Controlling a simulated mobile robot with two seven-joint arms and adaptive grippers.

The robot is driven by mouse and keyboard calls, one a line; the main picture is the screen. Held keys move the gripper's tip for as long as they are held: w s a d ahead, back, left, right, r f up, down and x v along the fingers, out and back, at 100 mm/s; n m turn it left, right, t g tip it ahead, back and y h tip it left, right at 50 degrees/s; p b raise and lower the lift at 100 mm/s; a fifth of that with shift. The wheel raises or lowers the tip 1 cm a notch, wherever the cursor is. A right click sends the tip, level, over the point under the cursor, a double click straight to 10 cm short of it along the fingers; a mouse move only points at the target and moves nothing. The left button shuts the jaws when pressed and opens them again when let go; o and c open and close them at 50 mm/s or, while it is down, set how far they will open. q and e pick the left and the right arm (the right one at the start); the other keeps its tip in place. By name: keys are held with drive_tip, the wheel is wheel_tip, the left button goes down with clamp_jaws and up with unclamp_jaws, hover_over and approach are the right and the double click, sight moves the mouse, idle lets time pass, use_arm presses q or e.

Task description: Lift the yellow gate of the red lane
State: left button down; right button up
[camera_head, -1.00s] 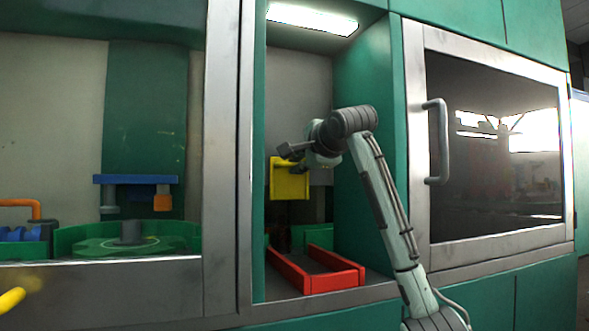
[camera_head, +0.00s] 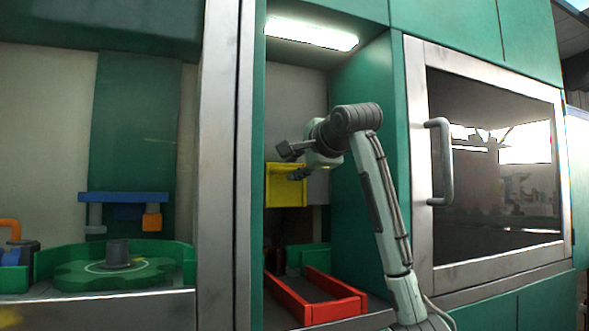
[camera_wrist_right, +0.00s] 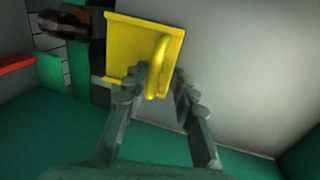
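The yellow gate (camera_head: 286,190) hangs upright in the narrow bay, well above the red lane (camera_head: 337,308). The wrist view shows the gate plate (camera_wrist_right: 125,45) and its curved yellow handle (camera_wrist_right: 158,65). My right gripper (camera_head: 292,163) is at the gate's upper front. In the wrist view its two fingers (camera_wrist_right: 162,85) stand on either side of the handle, with some gap on the right side; the left finger is close to the handle, and I cannot tell whether it touches. My left gripper is not in view.
A dark brown rounded object (camera_wrist_right: 65,24) lies beyond the gate. A green wall (camera_head: 362,165) closes the bay's right side. A glass door with a grey handle (camera_head: 440,160) is to the right. A green turntable (camera_head: 115,270) stands in the left bay.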

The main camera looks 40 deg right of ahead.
drive_tip(key=shift+f, duration=0.1)
drive_tip(key=v, duration=1.2)
drive_tip(key=shift+d, duration=0.1)
idle(0.3)
